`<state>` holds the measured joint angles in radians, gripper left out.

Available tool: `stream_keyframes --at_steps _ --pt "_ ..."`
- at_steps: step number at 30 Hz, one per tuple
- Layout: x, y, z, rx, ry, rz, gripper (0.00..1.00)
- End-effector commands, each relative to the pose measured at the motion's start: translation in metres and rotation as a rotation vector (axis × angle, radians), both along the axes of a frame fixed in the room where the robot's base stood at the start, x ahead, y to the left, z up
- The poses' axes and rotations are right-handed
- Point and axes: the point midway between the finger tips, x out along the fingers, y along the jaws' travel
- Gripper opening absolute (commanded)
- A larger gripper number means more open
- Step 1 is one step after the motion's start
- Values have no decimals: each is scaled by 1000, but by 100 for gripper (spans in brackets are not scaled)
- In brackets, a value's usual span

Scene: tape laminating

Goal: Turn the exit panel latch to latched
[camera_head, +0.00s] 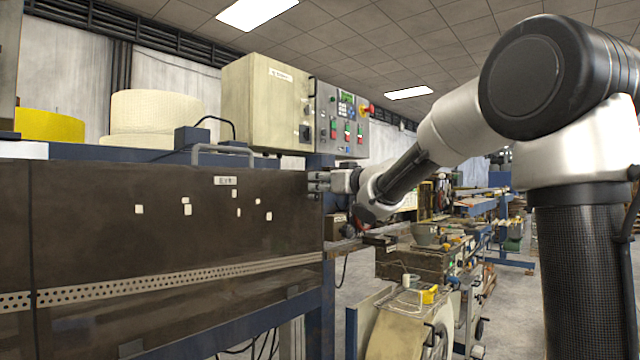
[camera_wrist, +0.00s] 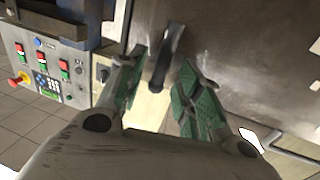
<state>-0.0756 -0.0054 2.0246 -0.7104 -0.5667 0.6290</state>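The exit panel (camera_head: 120,220) is a dark brown plate on the left of the head view, with a small "Exit" label (camera_head: 225,181). My gripper (camera_head: 316,183) is at the panel's upper right edge. In the wrist view the latch (camera_wrist: 168,52) is a dark grey handle standing out from the brown panel (camera_wrist: 225,45). My gripper (camera_wrist: 165,62) has its two green-padded fingers apart, one on each side of the latch handle. Gaps show between handle and pads. In the head view the latch is hidden or too small to tell.
A beige electrical box (camera_head: 265,105) and a grey control panel (camera_head: 342,122) with buttons stand above the panel's right end. A grey bar handle (camera_head: 222,149) rises over the panel's top edge. A cluttered bench (camera_head: 425,262) stands to the right, below my arm.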

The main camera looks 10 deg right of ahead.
Motion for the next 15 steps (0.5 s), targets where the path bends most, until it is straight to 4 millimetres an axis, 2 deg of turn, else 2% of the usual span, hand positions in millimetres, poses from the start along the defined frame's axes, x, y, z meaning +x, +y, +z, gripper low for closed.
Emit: stream_keyframes --at_steps 3,11,12,15 --pt "9 4 0 -1 0 -1 35" --pt "11 5 0 -1 0 -1 35" --pt "11 5 0 -1 0 -1 33" --pt "11 5 0 -1 0 -1 15"
